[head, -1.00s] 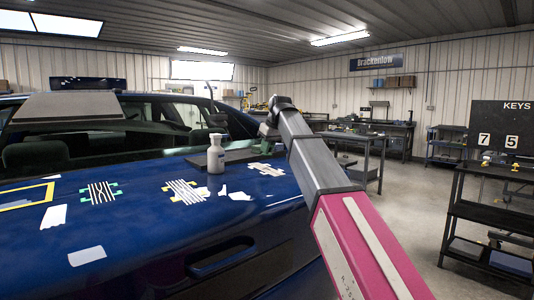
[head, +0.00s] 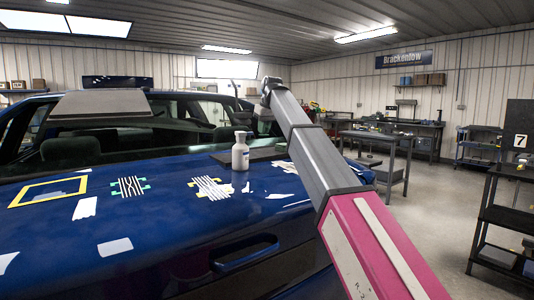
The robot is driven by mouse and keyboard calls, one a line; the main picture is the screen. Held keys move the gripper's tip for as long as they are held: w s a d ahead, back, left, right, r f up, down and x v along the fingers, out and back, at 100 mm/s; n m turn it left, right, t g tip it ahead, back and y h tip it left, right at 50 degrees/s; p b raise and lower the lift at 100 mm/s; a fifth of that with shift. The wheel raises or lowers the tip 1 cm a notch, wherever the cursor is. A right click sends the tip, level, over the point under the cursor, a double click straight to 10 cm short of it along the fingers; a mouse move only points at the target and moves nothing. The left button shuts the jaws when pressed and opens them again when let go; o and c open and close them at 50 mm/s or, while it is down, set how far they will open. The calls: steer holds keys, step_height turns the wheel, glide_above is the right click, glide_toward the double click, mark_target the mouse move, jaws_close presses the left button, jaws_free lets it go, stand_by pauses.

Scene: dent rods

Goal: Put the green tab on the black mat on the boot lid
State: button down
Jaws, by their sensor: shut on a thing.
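The black mat (head: 262,154) lies flat on the blue boot lid (head: 160,235), near the rear window. A white bottle stands at its near edge and hides part of it. My gripper (head: 264,118) shows small and partly hidden at the far end of my arm, above the right end of the mat. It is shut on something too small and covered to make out. Green corner tabs (head: 113,193) sit around a black-and-white striped patch on the left of the lid. I cannot make out a separate loose green tab.
The white bottle (head: 240,155) stands upright left of my arm. A second striped patch (head: 210,188), a yellow frame (head: 48,191) and pale paper pieces (head: 115,247) lie on the lid. A work table (head: 375,140) and a dark shelf rack (head: 500,215) stand to the right.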

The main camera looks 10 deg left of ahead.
steer(key=w+a+r, duration=0.1)
steer(key=a+r, duration=0.1)
steer(key=a, duration=0.3)
glide_above(271, 153)
steer(key=f, duration=0.7)
steer(key=shift+d+f, duration=0.1)
steer(key=shift+d, duration=0.2)
steer(key=shift+f, duration=2)
steer(key=shift+f, duration=0.1)
steer(key=c, duration=1.2)
jaws_free()
steer(key=shift+o, duration=0.2)
steer(key=v, duration=1.2)
steer(key=shift+a, duration=0.2)
